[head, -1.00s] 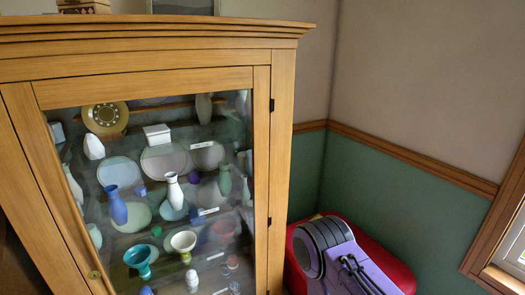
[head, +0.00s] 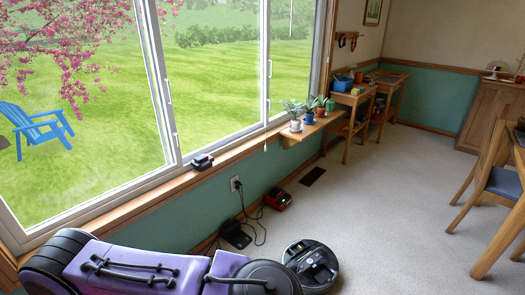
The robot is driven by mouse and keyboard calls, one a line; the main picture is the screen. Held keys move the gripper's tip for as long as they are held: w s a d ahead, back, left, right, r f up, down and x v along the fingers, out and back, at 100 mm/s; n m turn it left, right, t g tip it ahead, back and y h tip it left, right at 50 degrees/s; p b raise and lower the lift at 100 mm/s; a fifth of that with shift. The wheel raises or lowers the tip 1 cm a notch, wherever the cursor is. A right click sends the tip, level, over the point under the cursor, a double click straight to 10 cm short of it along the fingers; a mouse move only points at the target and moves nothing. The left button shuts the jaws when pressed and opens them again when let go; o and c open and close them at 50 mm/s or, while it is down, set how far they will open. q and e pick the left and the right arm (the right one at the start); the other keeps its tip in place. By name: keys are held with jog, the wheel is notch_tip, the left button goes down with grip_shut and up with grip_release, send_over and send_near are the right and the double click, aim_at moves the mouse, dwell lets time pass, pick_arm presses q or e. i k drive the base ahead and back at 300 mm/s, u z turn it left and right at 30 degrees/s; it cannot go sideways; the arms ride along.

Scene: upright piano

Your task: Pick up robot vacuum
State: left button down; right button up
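The robot vacuum (head: 322,268) is a round, dark disc with a light rim and a few small parts on top. It lies flat on the pale carpet at the bottom centre of the head view, out from the window wall. Its lower left edge is close to, and perhaps partly covered by, a dark rounded shape at the bottom of the picture. Neither of my grippers shows in this view, so nothing is seen touching the vacuum.
A black device (head: 235,235) and a red device (head: 278,199) with cords sit by the wall outlet (head: 236,183). Potted plants stand on a sill shelf (head: 312,128). Wooden desks (head: 352,98) stand farther back. A chair (head: 500,186) is at right. Carpet (head: 390,200) between is clear.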

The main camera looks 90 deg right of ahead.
aim_at(318, 278)
jog(key=z, duration=3.05)
jog(key=i, duration=1.65)
